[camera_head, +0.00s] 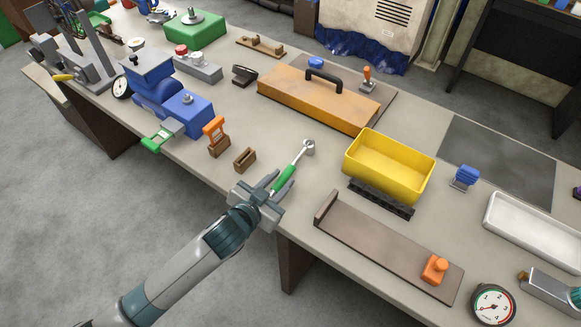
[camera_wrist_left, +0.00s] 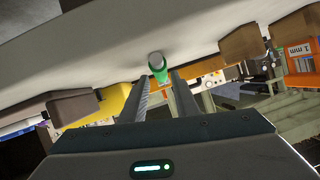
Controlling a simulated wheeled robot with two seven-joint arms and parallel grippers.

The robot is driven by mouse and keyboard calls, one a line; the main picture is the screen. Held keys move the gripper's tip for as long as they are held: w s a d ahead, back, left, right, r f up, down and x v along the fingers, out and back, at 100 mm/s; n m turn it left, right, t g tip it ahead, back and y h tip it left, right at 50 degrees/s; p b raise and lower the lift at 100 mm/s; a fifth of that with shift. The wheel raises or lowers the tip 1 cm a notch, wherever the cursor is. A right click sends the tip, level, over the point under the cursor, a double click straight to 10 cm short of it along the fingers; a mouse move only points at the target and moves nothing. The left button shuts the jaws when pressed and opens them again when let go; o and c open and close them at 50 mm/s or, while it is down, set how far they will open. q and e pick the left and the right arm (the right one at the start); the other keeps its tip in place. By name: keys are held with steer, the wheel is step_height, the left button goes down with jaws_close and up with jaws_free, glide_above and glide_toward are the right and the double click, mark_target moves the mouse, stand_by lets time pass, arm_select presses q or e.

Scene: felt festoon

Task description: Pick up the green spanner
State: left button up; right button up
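The green spanner (camera_head: 291,172) has a green handle and a silver ring head, and lies on the grey workbench with its head pointing away from me. My left gripper (camera_head: 280,186) is at the near end of the handle, by the bench's front edge. Its two fingers are apart, one on each side of the handle's line. In the left wrist view the spanner's green end (camera_wrist_left: 158,68) shows between and just beyond the fingertips (camera_wrist_left: 160,78), with a gap to the fingers. I see no firm contact.
A small brown slotted block (camera_head: 245,159) and an orange-topped stand (camera_head: 215,135) are left of the spanner. A yellow bin (camera_head: 390,165) is to its right. A brown tray (camera_head: 380,247) lies near the front edge. The bench around the spanner's head is clear.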

mark_target(286, 175)
arm_select(q)
steer(key=shift+p+x, duration=0.6)
steer(key=shift+x, duration=1.4)
steer(key=shift+w+r, duration=0.1)
steer(key=shift+r, duration=0.05)
steer(key=shift+c, duration=0.4)
jaws_close()
